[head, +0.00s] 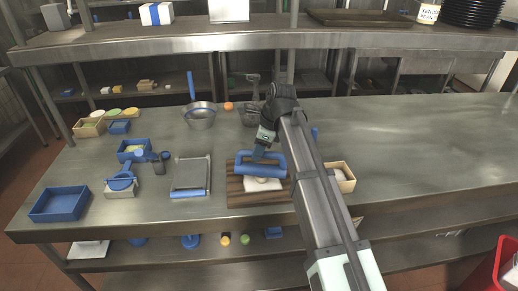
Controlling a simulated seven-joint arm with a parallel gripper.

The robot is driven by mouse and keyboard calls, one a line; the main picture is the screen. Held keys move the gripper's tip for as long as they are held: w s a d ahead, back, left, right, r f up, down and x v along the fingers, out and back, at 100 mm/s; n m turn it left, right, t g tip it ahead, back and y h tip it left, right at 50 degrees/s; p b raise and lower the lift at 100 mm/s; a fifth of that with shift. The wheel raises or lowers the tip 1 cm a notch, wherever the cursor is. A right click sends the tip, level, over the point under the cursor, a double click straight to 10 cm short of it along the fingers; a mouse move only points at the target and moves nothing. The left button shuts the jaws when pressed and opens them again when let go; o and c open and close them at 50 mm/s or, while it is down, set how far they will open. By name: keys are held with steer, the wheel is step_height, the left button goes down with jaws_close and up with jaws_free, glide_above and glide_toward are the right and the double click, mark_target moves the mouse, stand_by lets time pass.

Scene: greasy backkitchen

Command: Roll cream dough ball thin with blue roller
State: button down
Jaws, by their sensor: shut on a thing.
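The cream dough (264,184) lies on a brown wooden board (239,198) near the front of the steel table. It looks like a pale flattened lump, partly hidden by the roller. The blue roller (258,169) is above or on the far side of the dough. I cannot tell whether they touch. My gripper (264,148) comes down from above and is shut on the roller's blue frame. The fingertips are small and partly hidden by the arm.
Left of the board are a grey tray with a blue front bar (190,177), a blue press (121,183) and a blue bin (60,205). A wooden box (341,176) stands right of the board. A metal pot (200,116) is behind. The table's right side is clear; a shelf (180,38) spans the back.

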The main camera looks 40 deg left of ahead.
steer(key=shift+s+d+f, duration=0.15)
steer(key=shift+s+d, duration=0.2)
steer(key=shift+s, duration=0.25)
steer(key=shift+w+a, duration=0.1)
steer(key=shift+w+a, duration=0.35)
steer(key=shift+w, duration=0.3)
steer(key=shift+w+a, duration=0.1)
steer(key=shift+w, duration=0.05)
steer(key=shift+w+a, duration=0.35)
steer(key=shift+w, duration=0.3)
